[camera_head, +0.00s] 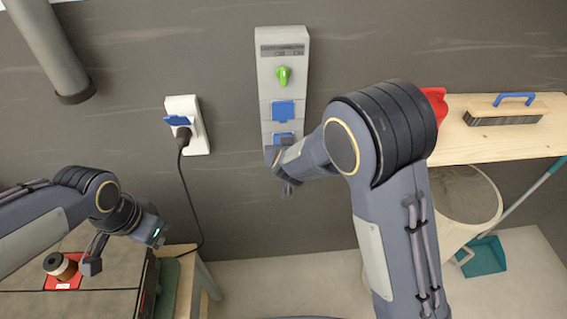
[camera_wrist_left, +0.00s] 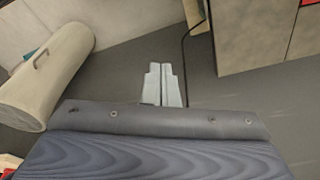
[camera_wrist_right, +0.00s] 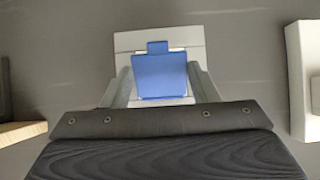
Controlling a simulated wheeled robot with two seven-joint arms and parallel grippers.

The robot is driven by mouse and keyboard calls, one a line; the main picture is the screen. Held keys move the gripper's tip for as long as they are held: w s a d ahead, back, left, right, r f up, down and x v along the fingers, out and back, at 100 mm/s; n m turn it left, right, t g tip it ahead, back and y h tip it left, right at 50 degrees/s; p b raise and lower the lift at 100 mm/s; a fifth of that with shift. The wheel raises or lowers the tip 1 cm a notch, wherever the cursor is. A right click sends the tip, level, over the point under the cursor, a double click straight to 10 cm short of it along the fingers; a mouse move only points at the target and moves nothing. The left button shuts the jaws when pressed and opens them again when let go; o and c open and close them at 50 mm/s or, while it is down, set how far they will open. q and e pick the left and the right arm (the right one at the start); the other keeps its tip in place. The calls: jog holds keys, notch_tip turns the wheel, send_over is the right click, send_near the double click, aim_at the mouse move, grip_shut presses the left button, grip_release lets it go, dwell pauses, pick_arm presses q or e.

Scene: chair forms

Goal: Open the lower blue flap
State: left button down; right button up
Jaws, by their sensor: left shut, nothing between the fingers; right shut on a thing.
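The tall grey wall panel (camera_head: 281,65) carries an upper blue flap (camera_head: 283,110) and a lower blue flap (camera_head: 283,138). My right gripper (camera_head: 284,155) is at the panel's lower end and partly covers the lower flap. In the right wrist view, which appears upside down, the lower flap (camera_wrist_right: 160,75) sits between the fingers, one along each side, and its small tab points up in the picture. The gripper is shut on it. The flap looks flat against the panel. My left gripper (camera_head: 92,265) is shut and empty at the lower left, away from the panel.
A green knob (camera_head: 283,75) sits above the flaps. A white socket (camera_head: 187,115) with a black plug and cord is left of the panel. A wooden shelf (camera_head: 470,140) with a brush (camera_head: 507,110) is at right, above a bin (camera_head: 465,195). A cup (camera_head: 60,266) stands below my left arm.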

pick_arm(q)
jog(key=w+d+f+m+y, duration=0.3)
jog(key=w+f+m, duration=0.3)
jog(key=f+m, duration=0.15)
jog(key=w+d+f+m+y, duration=0.3)
jog(key=w+f+m, duration=0.35)
jog(key=f, duration=0.25)
jog(key=d+f+m+t+y, duration=0.1)
jog(key=d+f+m+t, duration=0.1)
jog(key=d+f+m, duration=0.45)
jog(key=d+f+m+t, duration=0.15)
jog(key=f+m, duration=0.25)
jog(key=f, duration=0.5)
jog(key=d+f+m+t+y, duration=0.1)
jog(key=d+f+m+t, duration=0.2)
jog(key=f+m, duration=0.3)
jog(key=w+d+r+t+h, duration=0.2)
jog(key=w+d+r+t, duration=0.3)
jog(key=w+r+t, duration=0.4)
jog(key=s+d+r+t+h, duration=0.2)
jog(key=d+r+t+h, duration=0.4)
jog(key=r, duration=0.4)
jog(key=w+r+t, duration=0.1)
jog(key=w+r, duration=0.5)
jog(key=w, duration=0.2)
jog(key=shift+w+d+y, duration=0.15)
jog(key=shift+y, duration=0.25)
jog(key=shift+r+m, duration=0.15)
jog(key=shift+m, duration=0.1)
